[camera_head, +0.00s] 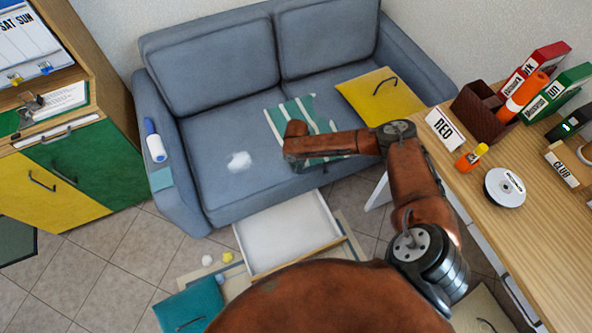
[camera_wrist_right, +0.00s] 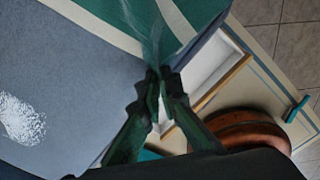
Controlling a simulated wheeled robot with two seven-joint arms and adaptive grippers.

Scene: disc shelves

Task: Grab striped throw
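The striped throw (camera_head: 291,112), green with pale stripes, lies over the front of the sofa seat, partly hidden under my right arm. In the right wrist view its green cloth (camera_wrist_right: 105,12) fills the top, with folds running to my fingertips. My right gripper (camera_wrist_right: 161,75) has its fingertips nearly together at the throw's edge and looks shut on a pinch of the cloth. In the head view my arm hides these fingers. My left gripper is not in view.
The blue-grey sofa (camera_head: 215,125) holds a yellow folder (camera_head: 372,98) and a white patch (camera_head: 238,161). A white drawer or tray (camera_head: 285,232) lies in front of it. A wooden desk (camera_head: 535,235) stands right, a cabinet (camera_head: 85,170) left. Tiled floor is open at left.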

